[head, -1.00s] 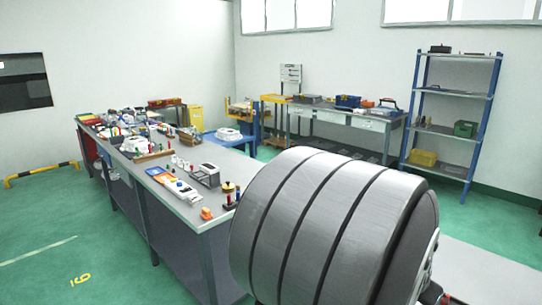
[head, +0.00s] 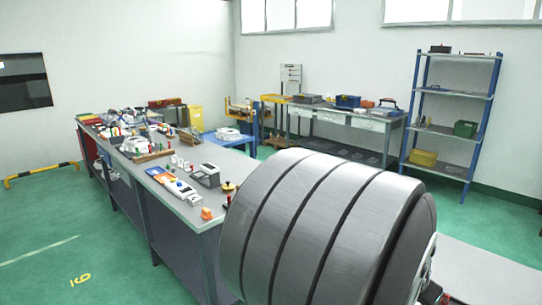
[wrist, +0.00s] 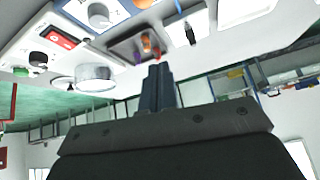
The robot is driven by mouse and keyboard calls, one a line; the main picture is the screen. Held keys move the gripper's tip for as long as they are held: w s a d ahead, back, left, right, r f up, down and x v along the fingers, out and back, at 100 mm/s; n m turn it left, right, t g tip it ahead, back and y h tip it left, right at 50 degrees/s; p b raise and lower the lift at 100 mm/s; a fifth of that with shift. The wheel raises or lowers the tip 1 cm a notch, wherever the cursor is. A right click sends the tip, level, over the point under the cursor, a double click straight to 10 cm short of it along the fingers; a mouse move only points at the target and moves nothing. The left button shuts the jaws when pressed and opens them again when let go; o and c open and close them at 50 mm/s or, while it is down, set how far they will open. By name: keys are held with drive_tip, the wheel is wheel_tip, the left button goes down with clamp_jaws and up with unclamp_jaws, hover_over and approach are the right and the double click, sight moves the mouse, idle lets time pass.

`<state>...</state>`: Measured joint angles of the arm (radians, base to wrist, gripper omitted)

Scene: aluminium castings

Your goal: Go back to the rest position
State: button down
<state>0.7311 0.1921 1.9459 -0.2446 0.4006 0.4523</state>
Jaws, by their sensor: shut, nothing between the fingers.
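My gripper (wrist: 160,72) shows in the wrist view as two dark fingers pressed together, shut and empty, pointing up the picture. The wrist view looks tilted, with the bench items along its top and the green floor below them. In the head view my gripper cannot be made out; a large grey ribbed cylinder, which looks like part of my arm, fills the lower right and hides the near right end of the long workbench (head: 190,220).
The workbench carries an orange block (head: 207,213), a white and blue device (head: 181,191) and many small parts. A second bench (head: 345,115) and a blue shelf rack (head: 452,130) stand at the back wall. Green floor lies open at the left.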

drive_tip(key=w+d+f, duration=0.1)
drive_tip(key=d+f+g+y, duration=0.1)
drive_tip(key=f, duration=0.1)
drive_tip(key=w+d+f+g, duration=0.1)
drive_tip(key=f, duration=0.1)
drive_tip(key=shift+w+f+y, duration=0.15)
drive_tip(key=shift+w+y, duration=0.15)
drive_tip(key=shift+w, duration=0.05)
drive_tip(key=shift+w+d+f+g+y, duration=0.3)
drive_tip(key=shift+w+f+g+y, duration=0.1)
drive_tip(key=shift+f+g+y, duration=0.25)
drive_tip(key=w+d+y, duration=0.1)
drive_tip(key=w+d, duration=0.2)
wheel_tip(320, 180, up, 8)
drive_tip(key=a, duration=0.1)
drive_tip(key=shift+s+g, duration=0.2)
drive_tip(key=shift+g, duration=0.25)
